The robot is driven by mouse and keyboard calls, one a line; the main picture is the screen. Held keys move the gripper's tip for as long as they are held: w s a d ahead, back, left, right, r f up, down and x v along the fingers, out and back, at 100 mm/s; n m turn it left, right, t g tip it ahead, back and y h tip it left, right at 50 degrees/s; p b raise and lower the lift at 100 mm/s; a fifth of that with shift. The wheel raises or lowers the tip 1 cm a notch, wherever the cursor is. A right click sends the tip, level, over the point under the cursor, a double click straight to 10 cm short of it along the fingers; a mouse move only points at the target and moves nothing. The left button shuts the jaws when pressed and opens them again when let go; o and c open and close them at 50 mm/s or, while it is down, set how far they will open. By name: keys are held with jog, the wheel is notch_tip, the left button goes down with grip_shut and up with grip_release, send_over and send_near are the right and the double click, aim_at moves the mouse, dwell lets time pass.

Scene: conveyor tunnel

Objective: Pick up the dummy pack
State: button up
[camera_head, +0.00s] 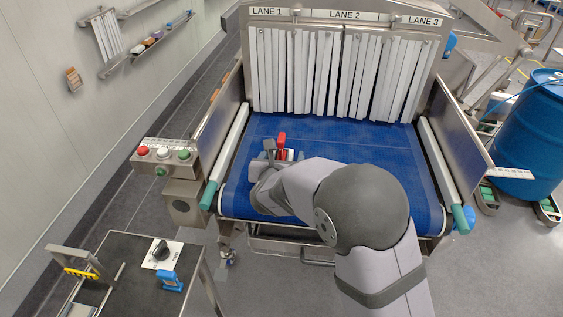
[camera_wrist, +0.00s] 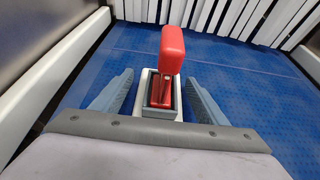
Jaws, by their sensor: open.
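The dummy pack appears to be a white-and-grey block with a red upright handle (camera_head: 282,141) on the blue conveyor belt, left of centre. In the wrist view its red top (camera_wrist: 172,50) rises above the pale base (camera_wrist: 148,83). My gripper (camera_head: 284,153) is low over the belt at the pack. In the wrist view my open gripper (camera_wrist: 160,78) has one blue-grey finger on each side of the base, with a gap visible on both sides. The lower near part of the pack is hidden behind the gripper's body.
The blue belt (camera_head: 385,165) runs under white strip curtains (camera_head: 340,75) marked LANE 1 to 3. Metal side walls and pale rails (camera_head: 228,150) flank it. A button panel (camera_head: 163,152) is at left, a small table (camera_head: 120,260) at lower left, a blue drum (camera_head: 535,130) at right.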

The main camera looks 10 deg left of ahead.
jog(key=shift+w+f, duration=0.1)
jog(key=shift+w, duration=0.2)
jog(key=c, duration=1.4)
notch_tip(320, 180, up, 10)
jog(key=shift+r, duration=0.1)
jog(key=o, duration=0.7)
jog(key=shift+c, duration=0.2)
jog(key=c, duration=0.9)
